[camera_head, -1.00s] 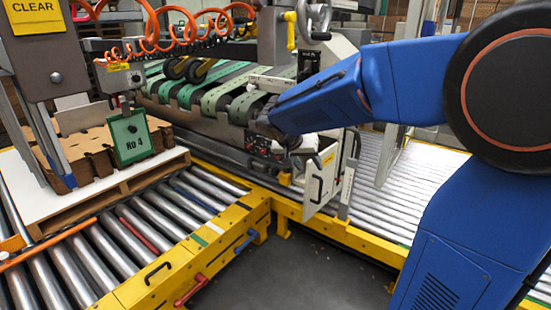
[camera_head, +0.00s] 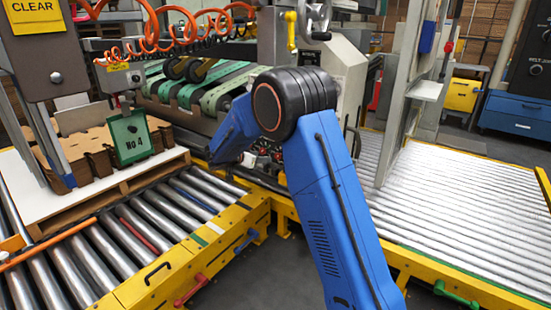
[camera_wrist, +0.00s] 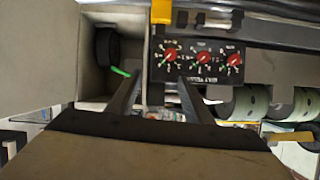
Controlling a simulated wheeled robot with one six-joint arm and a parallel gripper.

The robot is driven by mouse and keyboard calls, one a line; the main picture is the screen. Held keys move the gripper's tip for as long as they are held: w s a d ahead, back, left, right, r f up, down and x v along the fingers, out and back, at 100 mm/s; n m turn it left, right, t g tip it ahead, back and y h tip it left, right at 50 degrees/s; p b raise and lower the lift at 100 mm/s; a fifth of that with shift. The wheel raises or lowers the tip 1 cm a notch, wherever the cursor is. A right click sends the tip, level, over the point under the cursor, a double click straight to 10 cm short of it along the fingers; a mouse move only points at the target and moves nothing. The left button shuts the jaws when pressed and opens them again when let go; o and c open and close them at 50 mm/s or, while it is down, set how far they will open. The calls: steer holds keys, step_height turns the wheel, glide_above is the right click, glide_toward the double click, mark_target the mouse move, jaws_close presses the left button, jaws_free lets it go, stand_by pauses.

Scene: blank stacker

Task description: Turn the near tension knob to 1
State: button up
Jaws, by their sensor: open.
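In the wrist view a dark control panel (camera_wrist: 200,62) carries three red knobs in a row: a left knob (camera_wrist: 170,55), a middle knob (camera_wrist: 203,58) and a right knob (camera_wrist: 234,60). Its lettering appears upside down, and I cannot read the dial numbers or tell which knob is the near one. My gripper (camera_wrist: 160,80) is open, its two dark fingers apart below the left knob, with nothing seen between the tips. I cannot tell whether it touches the panel. In the head view my blue arm covers most of the panel area and the gripper is not clearly visible.
A pale housing wall (camera_wrist: 45,50) and a recessed black round part (camera_wrist: 107,48) lie left of the panel. Green belts (camera_head: 225,85) run behind my arm. Roller conveyors (camera_head: 450,200) and yellow frames (camera_head: 165,270) surround it. A pallet (camera_head: 120,190) with cardboard stands left.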

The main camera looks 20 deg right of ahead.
mark_target(277, 156)
steer(key=shift+t, duration=0.3)
steer(key=x, duration=0.6)
steer(key=w+a+x, duration=0.1)
steer(key=x, duration=0.5)
steer(key=a+f+x, duration=0.1)
steer(key=x, duration=0.5)
steer(key=shift+w+d+f, duration=0.15)
steer(key=shift+w, duration=0.2)
steer(key=c, duration=1.1)
